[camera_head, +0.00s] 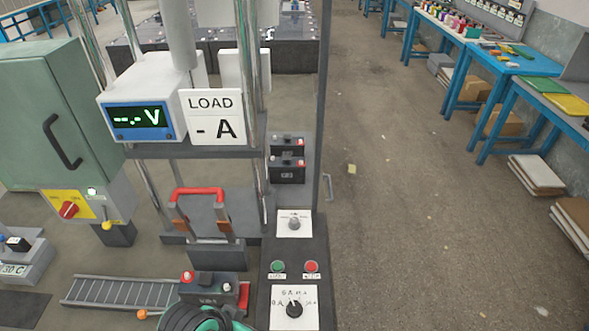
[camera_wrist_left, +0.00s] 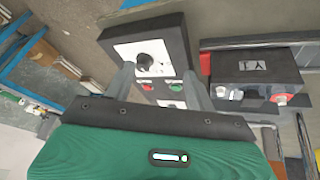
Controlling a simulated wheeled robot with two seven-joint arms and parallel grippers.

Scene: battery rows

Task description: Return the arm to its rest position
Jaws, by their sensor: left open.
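My left gripper (camera_wrist_left: 158,72) shows in the left wrist view with its two grey fingers apart and nothing between them. Beyond the fingers is the black control panel (camera_wrist_left: 183,45) with a white dial plate (camera_wrist_left: 125,50), a red button (camera_wrist_left: 147,87) and a green button (camera_wrist_left: 175,88). I cannot tell how far the fingertips are from it. In the head view the panel (camera_head: 308,248) stands at bottom centre. A green and black part at the bottom edge looks like my left arm; its fingers are not visible there. My right gripper is in neither view.
A dark battery (camera_head: 208,288) stands beside the panel and also shows in the wrist view (camera_wrist_left: 255,68). Left are a meter (camera_head: 142,97), a red-handled device (camera_head: 216,250), a green cabinet (camera_head: 50,105) and a ladder-like rack (camera_head: 120,291). Open floor (camera_head: 400,200) lies right, before blue tables.

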